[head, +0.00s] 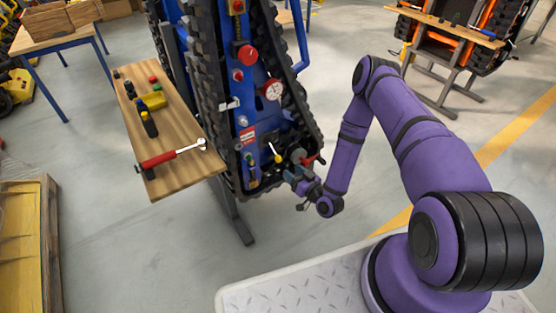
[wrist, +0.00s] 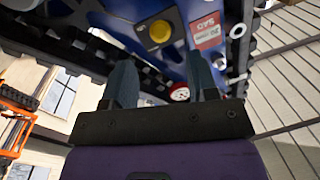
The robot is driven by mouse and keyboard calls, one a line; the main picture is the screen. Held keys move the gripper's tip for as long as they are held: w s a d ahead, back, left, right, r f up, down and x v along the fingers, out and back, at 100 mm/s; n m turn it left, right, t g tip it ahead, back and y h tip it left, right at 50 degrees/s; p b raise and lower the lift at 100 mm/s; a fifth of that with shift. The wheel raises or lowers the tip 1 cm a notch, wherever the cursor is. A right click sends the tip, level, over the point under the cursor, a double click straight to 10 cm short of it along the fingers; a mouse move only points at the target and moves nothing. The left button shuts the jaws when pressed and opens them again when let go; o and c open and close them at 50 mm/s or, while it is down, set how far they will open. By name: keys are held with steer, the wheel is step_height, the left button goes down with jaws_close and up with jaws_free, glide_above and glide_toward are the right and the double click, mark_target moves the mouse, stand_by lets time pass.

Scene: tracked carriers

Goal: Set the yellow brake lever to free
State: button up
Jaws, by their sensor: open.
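A short lever (head: 272,149) with a yellow end (head: 278,159) is on the lower part of the upright blue tracked carrier. In the wrist view a round yellow knob (wrist: 160,32) shows on the blue panel, beyond the fingertips and roughly between them; I cannot tell for sure that it is the same lever's end. My gripper (wrist: 160,62) is open, with nothing visible between its fingers. In the head view my gripper (head: 291,173) is just right of and below the yellow end. Whether it touches anything is too small to tell. No free marking is legible.
A red handle (head: 312,159) is close to my gripper on the right. A round gauge (head: 272,90) and a red button (head: 248,54) sit higher on the panel. Black tracks flank it. A wooden bench (head: 180,180) with tools stands left. Floor right of my arm is open.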

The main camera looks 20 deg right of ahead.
mark_target(280, 161)
steer(key=x, duration=0.9)
jaws_close()
